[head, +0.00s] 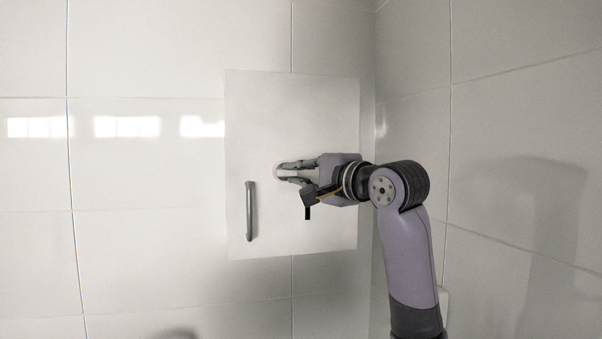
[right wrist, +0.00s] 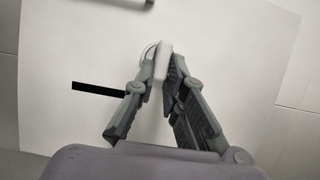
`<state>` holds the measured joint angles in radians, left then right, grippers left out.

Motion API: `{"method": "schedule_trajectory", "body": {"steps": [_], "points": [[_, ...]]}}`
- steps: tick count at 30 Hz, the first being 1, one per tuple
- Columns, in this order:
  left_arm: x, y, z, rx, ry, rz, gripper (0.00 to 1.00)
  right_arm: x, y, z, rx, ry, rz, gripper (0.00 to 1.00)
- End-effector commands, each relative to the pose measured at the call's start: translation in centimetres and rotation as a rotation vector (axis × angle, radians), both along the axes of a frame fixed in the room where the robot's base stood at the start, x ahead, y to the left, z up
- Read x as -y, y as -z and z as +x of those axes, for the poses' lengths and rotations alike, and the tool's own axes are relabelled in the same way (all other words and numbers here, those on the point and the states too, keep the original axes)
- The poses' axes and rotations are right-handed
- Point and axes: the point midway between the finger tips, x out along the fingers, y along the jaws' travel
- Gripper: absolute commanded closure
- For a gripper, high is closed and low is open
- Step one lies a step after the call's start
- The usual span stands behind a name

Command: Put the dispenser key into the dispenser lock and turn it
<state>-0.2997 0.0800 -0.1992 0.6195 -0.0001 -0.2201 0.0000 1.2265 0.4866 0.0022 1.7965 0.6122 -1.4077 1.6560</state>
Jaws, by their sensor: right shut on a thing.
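The dispenser (head: 320,110) is a flat white panel on the tiled wall, and its face fills much of the right wrist view (right wrist: 75,55). The dispenser lock (right wrist: 147,50) is a pale round piece on that face, mostly hidden behind the key and fingertips. My right gripper (head: 283,171) reaches in from the right at the lock. In the right wrist view, its fingers (right wrist: 163,80) are shut on a pale, rounded piece, the dispenser key (right wrist: 162,62). The key overlaps the lock; I cannot tell how deep it sits. My left gripper is not in view.
A grey bar handle (head: 250,211) stands upright on the dispenser's face, left of and below the lock. A tiled side wall (head: 520,130) stands close on the right, beside my right arm. The wall left of the dispenser is clear.

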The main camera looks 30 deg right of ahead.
Motion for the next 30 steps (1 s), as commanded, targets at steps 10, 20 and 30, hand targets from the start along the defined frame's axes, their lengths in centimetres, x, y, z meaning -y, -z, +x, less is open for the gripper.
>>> {"method": "schedule_trajectory", "body": {"steps": [10, 20, 30], "points": [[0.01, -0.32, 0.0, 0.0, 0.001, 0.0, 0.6, 0.2, 0.03, 0.7, 0.0, 0.001, 0.0, 0.82], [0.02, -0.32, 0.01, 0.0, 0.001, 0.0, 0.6, 0.2, 0.02, 0.69, 0.0, 0.001, 0.0, 0.65], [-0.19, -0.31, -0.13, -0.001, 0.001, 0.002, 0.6, 0.35, 0.0, -0.08, 0.001, 0.001, 0.0, 0.65]]}}
